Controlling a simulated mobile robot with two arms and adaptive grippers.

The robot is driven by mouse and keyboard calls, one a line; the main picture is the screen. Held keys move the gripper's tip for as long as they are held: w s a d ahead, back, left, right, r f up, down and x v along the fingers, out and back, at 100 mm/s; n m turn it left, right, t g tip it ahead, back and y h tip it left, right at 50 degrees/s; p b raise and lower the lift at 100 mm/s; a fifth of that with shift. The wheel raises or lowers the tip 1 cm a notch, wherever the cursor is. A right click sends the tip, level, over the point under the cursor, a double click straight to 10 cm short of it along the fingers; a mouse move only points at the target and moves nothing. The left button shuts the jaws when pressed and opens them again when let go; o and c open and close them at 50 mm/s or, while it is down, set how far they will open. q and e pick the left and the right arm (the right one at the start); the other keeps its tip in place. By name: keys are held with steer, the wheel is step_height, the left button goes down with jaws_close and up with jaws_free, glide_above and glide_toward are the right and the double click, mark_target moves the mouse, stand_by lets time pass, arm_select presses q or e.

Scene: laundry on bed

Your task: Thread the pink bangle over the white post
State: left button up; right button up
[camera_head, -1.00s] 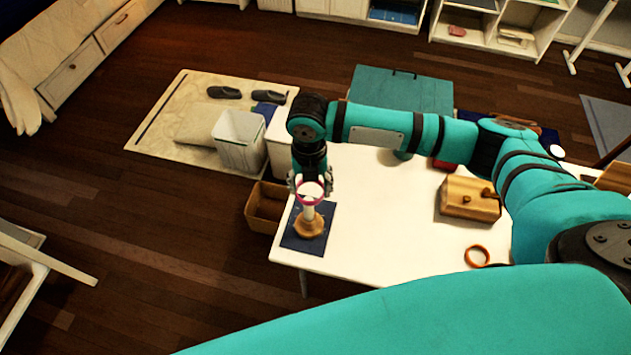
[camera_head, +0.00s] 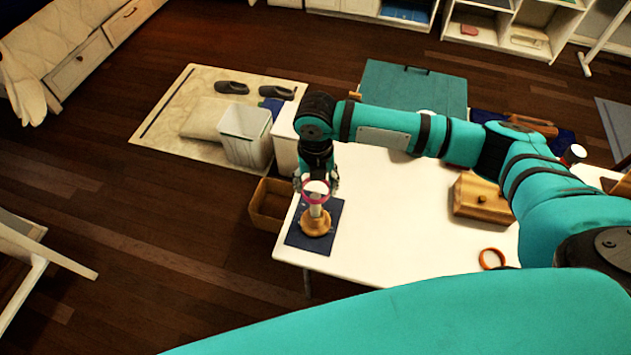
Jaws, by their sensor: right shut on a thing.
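The pink bangle (camera_head: 316,202) is held at the tips of my right gripper (camera_head: 317,186), which points down over the near left end of the white table. The gripper is shut on the bangle. The white post (camera_head: 316,210) stands upright on a round wooden base (camera_head: 315,226) directly below. The bangle's near rim crosses in front of the upper post, and white shows inside the ring. I cannot tell whether the bangle is around the post's tip or just above it. My left gripper is not in view.
The base stands on a dark blue mat (camera_head: 298,238) on the white table (camera_head: 400,235). A wooden box (camera_head: 482,200) and an orange ring (camera_head: 492,259) lie to the right. A brown bin (camera_head: 266,207) stands beside the table's left edge. The table's middle is clear.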

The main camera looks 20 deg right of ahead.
mark_target(315, 194)
steer(key=shift+f+b, duration=0.35)
steer(key=shift+f, duration=1.15)
steer(key=shift+f+b, duration=0.4)
steer(key=shift+f, duration=0.35)
steer(key=o, duration=1)
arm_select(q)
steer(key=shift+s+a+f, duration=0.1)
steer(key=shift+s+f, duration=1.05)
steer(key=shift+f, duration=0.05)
arm_select(e)
step_height(315, 194, up, 12)
